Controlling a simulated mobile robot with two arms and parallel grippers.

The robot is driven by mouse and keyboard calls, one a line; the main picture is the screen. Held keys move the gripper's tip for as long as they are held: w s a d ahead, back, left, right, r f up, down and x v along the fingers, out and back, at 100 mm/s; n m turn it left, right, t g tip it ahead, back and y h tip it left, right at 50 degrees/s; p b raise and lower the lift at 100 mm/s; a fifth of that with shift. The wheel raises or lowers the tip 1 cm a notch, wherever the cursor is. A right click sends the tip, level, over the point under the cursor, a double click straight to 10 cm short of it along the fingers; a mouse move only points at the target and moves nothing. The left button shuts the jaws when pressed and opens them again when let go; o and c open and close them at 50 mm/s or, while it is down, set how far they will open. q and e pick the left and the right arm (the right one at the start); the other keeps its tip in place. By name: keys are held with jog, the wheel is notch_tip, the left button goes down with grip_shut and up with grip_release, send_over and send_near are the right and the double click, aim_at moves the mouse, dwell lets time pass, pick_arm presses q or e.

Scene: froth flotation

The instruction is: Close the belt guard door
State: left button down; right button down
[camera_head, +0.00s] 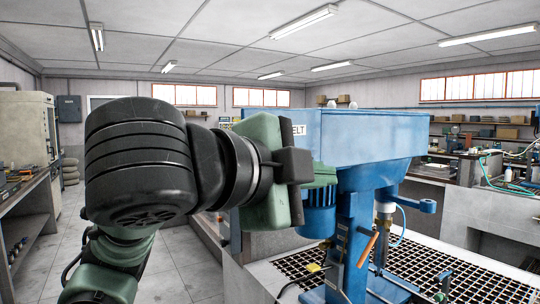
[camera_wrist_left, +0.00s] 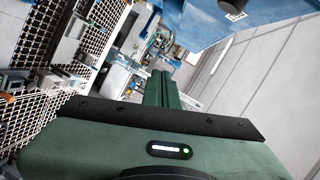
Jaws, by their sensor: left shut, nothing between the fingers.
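The blue belt guard (camera_head: 372,138) sits on top of the blue flotation machine, right of centre in the head view. A white label ending in "ELT" (camera_head: 299,129) shows on its left end, partly hidden by my left gripper. I cannot tell the door apart from the rest of the guard or how far open it is. My left gripper (camera_head: 327,174) is in front of the guard's lower left part, its green fingers pointing right. In the left wrist view the fingers (camera_wrist_left: 166,88) are together and empty, with blue machine surface (camera_wrist_left: 195,22) above. My right gripper is not in view.
Below the guard are a blue motor (camera_head: 318,213) and the machine's column (camera_head: 352,240).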

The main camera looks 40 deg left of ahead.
pick_arm(q)
jog(key=s+a+r+t+y, duration=0.2)
jog(key=s+a+r+y, duration=0.15)
jog(key=s, duration=0.75)
jog(key=w+a+f+p, duration=0.1)
jog(key=w+a+p, duration=0.3)
jog(key=w, duration=0.7)
jog(key=shift+w+a, duration=0.15)
jog(key=shift+a, duration=0.45)
jog(key=shift+a+f+m+h, duration=0.1)
jog(key=shift+a+m+h, duration=0.15)
jog(key=shift+m, duration=0.15)
